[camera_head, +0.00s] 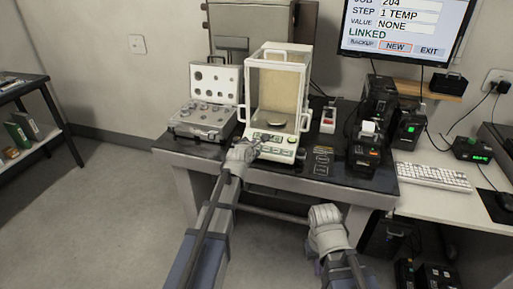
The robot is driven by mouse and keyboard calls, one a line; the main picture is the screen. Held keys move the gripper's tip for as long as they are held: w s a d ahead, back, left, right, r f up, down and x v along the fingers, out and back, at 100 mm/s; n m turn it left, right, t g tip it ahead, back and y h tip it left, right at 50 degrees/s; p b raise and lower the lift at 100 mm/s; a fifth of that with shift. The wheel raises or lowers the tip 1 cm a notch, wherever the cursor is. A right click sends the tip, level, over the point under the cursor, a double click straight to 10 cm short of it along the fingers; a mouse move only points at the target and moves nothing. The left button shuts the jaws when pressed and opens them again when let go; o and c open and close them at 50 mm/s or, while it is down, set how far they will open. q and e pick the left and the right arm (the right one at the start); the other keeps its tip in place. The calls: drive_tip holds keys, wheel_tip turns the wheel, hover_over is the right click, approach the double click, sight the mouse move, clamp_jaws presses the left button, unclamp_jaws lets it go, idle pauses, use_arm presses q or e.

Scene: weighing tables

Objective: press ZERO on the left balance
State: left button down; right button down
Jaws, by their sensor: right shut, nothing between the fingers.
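The balance (304,62), white with a glass draft shield and a round pan (268,124) inside, stands on the dark table. Its front panel (284,153) with small keys faces me; I cannot read which key is ZERO. My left gripper (250,145) is at the left front corner of this panel, and I cannot tell whether it touches a key. Its fingers are too small to judge open or shut. My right gripper (325,212) is shut and empty, in front of the table edge and apart from the balance.
An open weight case (205,118) stands left of the balance. Black devices (365,150) stand on the right of the dark table (345,183). A monitor (408,28) hangs behind, and a keyboard (432,175) lies on the white desk. Floor at the left is clear.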

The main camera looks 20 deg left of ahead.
use_arm(q)
drive_tip(key=shift+f, duration=0.2)
drive_tip(key=shift+w+f+b, duration=0.15)
drive_tip(key=shift+f+b, duration=0.1)
drive_tip(key=shift+b, duration=0.2)
drive_tip(key=shift+w+f+b, duration=0.15)
drive_tip(key=shift+f+b, duration=0.15)
drive_tip(key=shift+b, duration=0.05)
idle(0.7)
drive_tip(key=shift+r, duration=0.15)
drive_tip(key=shift+s+r+p, duration=0.3)
drive_tip(key=shift+r+p, duration=0.3)
drive_tip(key=shift+p, duration=0.2)
drive_tip(key=shift+r, duration=0.1)
drive_tip(key=r+p, duration=0.1)
drive_tip(key=s+r+p, duration=0.1)
drive_tip(key=r+p, duration=0.2)
drive_tip(key=shift+s+r+p, duration=0.25)
drive_tip(key=shift+s+p, duration=0.05)
drive_tip(key=shift+s, duration=0.1)
